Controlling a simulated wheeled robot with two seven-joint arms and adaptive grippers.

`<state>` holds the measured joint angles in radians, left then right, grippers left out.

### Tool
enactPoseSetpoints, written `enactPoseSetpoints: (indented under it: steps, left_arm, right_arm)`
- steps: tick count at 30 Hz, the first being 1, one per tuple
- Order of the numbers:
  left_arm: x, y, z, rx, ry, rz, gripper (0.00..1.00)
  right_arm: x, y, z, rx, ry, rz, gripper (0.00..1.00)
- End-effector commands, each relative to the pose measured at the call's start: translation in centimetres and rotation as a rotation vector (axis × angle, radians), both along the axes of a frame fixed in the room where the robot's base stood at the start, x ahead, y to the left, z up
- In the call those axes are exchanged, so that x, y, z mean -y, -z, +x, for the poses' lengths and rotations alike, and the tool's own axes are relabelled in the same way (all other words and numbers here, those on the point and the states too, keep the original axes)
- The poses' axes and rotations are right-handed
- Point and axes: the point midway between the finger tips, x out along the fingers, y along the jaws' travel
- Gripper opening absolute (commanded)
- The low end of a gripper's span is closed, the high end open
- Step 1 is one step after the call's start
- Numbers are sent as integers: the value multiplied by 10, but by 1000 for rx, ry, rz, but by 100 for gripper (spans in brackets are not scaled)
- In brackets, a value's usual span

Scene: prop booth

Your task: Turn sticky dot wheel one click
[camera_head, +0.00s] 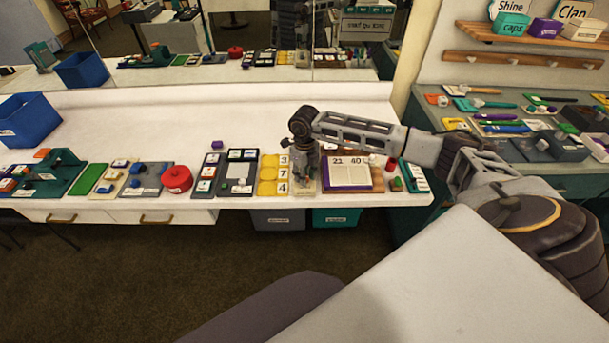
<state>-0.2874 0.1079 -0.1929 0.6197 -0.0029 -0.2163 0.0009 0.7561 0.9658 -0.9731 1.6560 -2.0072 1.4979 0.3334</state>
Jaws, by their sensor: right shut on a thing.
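My right gripper (304,182) points straight down over a small pale base (304,191) on the white counter. It is shut on a small part there, which I take to be the sticky dot wheel. The fingers and wrist hide most of that part, so its dots and its turn position cannot be made out. The base sits between a column of yellow number tiles (270,175) reading 3, 7 and 4 and an open flip book (348,173) marked 21 and 40. My left gripper is not in view.
A red round tin (177,178), dark label boards (207,174) and a blue bin (28,119) stand along the white counter (215,113). A teal board (414,176) lies right of the book. A mirror behind repeats the scene.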

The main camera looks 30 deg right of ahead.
Motion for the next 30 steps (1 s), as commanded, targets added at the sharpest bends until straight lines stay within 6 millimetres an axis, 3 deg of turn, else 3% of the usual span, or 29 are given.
enactPoseSetpoints:
  steps: [1, 2, 6, 20, 30]
  left_arm:
    - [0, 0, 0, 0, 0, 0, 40]
    - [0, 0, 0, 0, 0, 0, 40]
    - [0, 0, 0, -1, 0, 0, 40]
    - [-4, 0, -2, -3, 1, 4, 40]
    - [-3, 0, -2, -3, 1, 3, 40]
  right_arm:
    - [0, -1, 1, 3, 1, 1, 4]
    - [0, -1, 1, 3, 1, 1, 32]
    - [0, -1, 1, 2, 2, 0, 50]
    - [0, -4, 0, 1, 2, 0, 51]
    - [0, -37, 1, 3, 2, 0, 51]
